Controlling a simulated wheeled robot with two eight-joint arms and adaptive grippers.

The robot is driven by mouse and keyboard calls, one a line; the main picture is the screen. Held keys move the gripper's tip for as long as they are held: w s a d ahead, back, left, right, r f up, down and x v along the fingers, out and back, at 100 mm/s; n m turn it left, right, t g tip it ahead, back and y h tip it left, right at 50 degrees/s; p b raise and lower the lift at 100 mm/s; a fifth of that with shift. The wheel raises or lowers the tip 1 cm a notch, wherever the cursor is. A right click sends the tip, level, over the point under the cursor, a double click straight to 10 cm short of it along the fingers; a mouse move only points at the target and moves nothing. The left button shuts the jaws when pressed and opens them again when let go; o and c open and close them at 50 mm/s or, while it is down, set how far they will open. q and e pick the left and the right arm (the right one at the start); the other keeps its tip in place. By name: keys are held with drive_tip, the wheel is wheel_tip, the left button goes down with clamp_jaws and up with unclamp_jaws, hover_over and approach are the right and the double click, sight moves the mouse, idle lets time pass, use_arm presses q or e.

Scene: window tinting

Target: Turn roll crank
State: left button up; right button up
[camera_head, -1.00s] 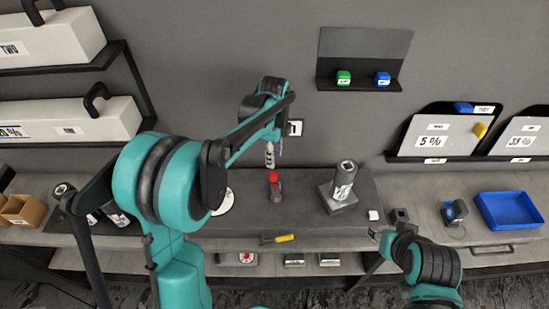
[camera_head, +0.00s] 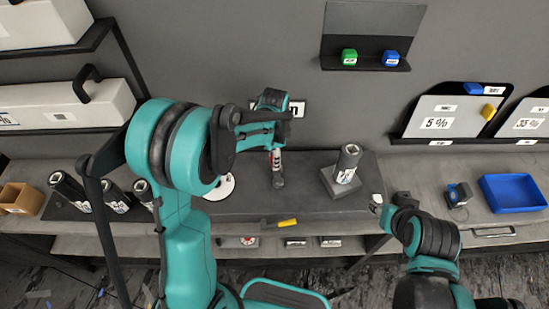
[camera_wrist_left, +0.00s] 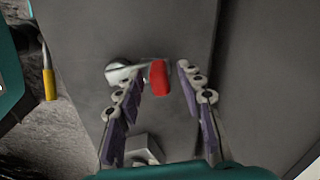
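The roll crank has a red handle (camera_wrist_left: 159,77) and a silver hub (camera_wrist_left: 118,72) in the left wrist view. In the head view its grey part (camera_head: 278,182) shows on the dark worktop, with a bit of red just above it. My left gripper (camera_wrist_left: 157,80) is open, its two fingers on either side of the red handle, with gaps visible on both sides. In the head view the left gripper (camera_head: 275,142) reaches down over the crank and partly hides it. My right gripper (camera_head: 377,207) is at the worktop's right front edge; its fingers are too small to read.
A dark roll (camera_head: 347,162) stands on a block to the right of the crank. A white disc (camera_head: 219,187) lies to its left. A yellow-handled tool (camera_head: 287,222) is at the front edge. A blue tray (camera_head: 514,193) sits at far right.

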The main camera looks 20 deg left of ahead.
use_arm(q)
drive_tip(key=shift+f, duration=0.1)
clamp_jaws()
drive_tip(key=shift+d, duration=0.15)
drive_tip(key=m, duration=0.1)
drive_tip(key=d+m, duration=0.1)
drive_tip(key=shift+w+d+m+b, duration=0.1)
drive_tip(key=shift+w+m+b, duration=0.2)
drive_tip(key=shift+m, duration=0.1)
drive_tip(key=d+m, duration=0.1)
drive_tip(key=m, duration=0.1)
drive_tip(key=d+m, duration=0.1)
drive_tip(key=shift+m+b, duration=0.3)
drive_tip(key=shift+m, duration=0.1)
drive_tip(key=d+m, duration=0.2)
drive_tip(key=m, duration=0.1)
drive_tip(key=shift+s, duration=0.3)
drive_tip(key=shift+s+d+m+b, duration=0.2)
drive_tip(key=shift+s+d+m, duration=0.15)
drive_tip(key=shift+m, duration=0.7)
drive_tip(key=shift+s+d+m+b, duration=0.2)
drive_tip(key=shift+d+m, duration=0.2)
drive_tip(key=shift+m, duration=0.65)
